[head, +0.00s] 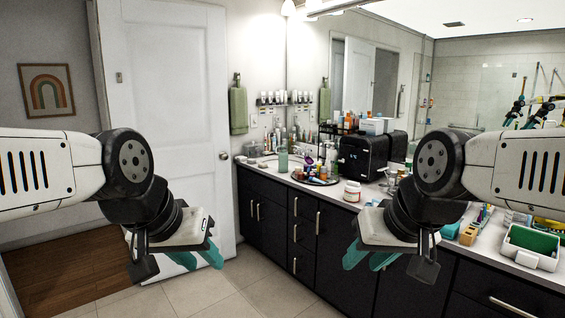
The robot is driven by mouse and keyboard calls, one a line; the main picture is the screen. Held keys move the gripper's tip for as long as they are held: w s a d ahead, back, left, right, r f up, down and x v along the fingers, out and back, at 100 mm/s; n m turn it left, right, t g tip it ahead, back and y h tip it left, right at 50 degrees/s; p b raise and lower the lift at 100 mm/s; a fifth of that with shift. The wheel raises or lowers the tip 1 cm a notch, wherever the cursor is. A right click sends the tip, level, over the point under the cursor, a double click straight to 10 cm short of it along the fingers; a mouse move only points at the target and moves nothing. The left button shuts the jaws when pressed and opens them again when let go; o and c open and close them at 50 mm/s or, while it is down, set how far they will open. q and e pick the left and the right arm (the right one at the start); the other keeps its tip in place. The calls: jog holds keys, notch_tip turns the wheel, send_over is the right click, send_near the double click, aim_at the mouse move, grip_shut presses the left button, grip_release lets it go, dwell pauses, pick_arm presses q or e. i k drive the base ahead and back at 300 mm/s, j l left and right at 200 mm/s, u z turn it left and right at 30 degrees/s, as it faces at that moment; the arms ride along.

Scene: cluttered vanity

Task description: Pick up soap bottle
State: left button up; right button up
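I cannot tell for certain which item is the soap bottle; the bottles on the counter are small in this view. A grey-green, bottle-like container (283,160) stands on the far part of the counter. Several small bottles (308,168) crowd a dark round tray to its right. My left gripper (198,257) hangs in front of the white door, with its teal fingers apart and nothing between them. My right gripper (367,257) hangs in front of the dark cabinets, with its teal fingers apart and empty. Both are well away from the bottles.
The counter (335,190) runs along the right wall below a large mirror (480,75). A black box-shaped appliance (362,157) and a white jar (352,191) stand on it. A green-lined white bin (530,246) is at the near right. The tiled floor (235,285) is clear.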

aim_at(282, 155)
jog(key=i+u, duration=0.2)
jog(key=i, duration=1.3)
jog(key=i+z, duration=0.1)
jog(key=i, duration=0.45)
jog(key=i+j+z, duration=0.1)
jog(key=i, duration=0.5)
jog(key=i+j+z, duration=0.15)
jog(key=i, duration=0.4)
jog(key=i+j+z, duration=0.1)
jog(key=i+j, duration=0.2)
jog(key=i, duration=0.25)
jog(key=i+j+z, duration=0.3)
jog(key=i, duration=0.15)
